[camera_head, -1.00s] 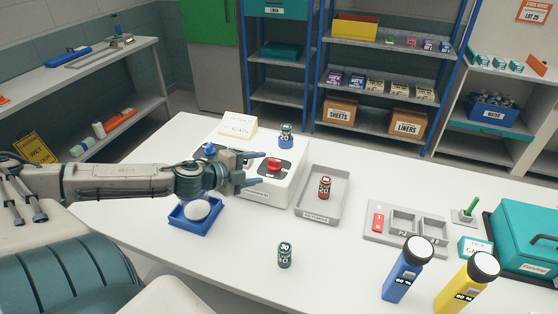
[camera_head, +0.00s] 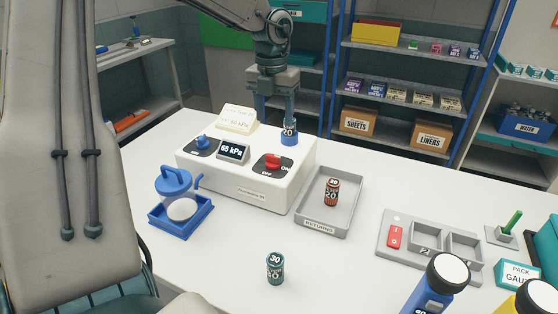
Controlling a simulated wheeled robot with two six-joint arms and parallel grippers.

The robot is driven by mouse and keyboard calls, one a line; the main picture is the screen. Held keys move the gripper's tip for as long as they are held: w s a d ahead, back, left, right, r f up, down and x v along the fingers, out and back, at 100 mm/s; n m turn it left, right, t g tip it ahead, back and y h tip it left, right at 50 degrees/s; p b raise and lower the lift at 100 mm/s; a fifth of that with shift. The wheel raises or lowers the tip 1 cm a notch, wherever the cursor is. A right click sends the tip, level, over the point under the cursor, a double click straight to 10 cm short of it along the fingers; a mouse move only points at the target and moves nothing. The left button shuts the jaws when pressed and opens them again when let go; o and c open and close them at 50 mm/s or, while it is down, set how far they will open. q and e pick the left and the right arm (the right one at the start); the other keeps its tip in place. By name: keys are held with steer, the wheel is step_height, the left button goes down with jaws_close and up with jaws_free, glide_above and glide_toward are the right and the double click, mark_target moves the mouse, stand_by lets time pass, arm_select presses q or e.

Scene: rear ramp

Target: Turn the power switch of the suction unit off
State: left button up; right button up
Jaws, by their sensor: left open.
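The white suction unit (camera_head: 235,180) stands on the white table. Its red power switch (camera_head: 273,161) sits on a dark plate at the right of its top, with ON and OFF marked beside it; I cannot tell clearly which mark it points at. A display (camera_head: 233,150) reads 65 kPa, and a blue knob (camera_head: 202,142) is at the left. My left gripper (camera_head: 275,116) is open and points down behind the red switch, apart from it. One finger overlaps the blue-labelled vial (camera_head: 289,134) in the picture; contact is unclear. My right gripper is not in view.
A blue tray (camera_head: 180,229) with a lidded jar stands left of the unit. A grey tray (camera_head: 345,205) holds a red vial, right of the unit. A dark green vial (camera_head: 275,268) stands in front. A grey sectioned holder (camera_head: 402,226) and bottles are at the right.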

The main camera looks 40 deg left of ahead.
mark_target(273, 155)
arm_select(q)
steer(key=f+p, duration=0.1)
steer(key=f, duration=0.5)
steer(key=f+p, duration=0.1)
steer(key=f, duration=0.3)
steer(key=shift+s+a+f+p, duration=0.1)
steer(key=shift+a+p, duration=0.15)
steer(key=shift+p, duration=0.1)
steer(key=shift+f, duration=0.55)
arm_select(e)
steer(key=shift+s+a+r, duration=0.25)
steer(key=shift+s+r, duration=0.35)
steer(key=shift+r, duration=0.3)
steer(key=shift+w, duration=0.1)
arm_select(q)
steer(key=shift+c, duration=1.3)
steer(key=c, duration=0.7)
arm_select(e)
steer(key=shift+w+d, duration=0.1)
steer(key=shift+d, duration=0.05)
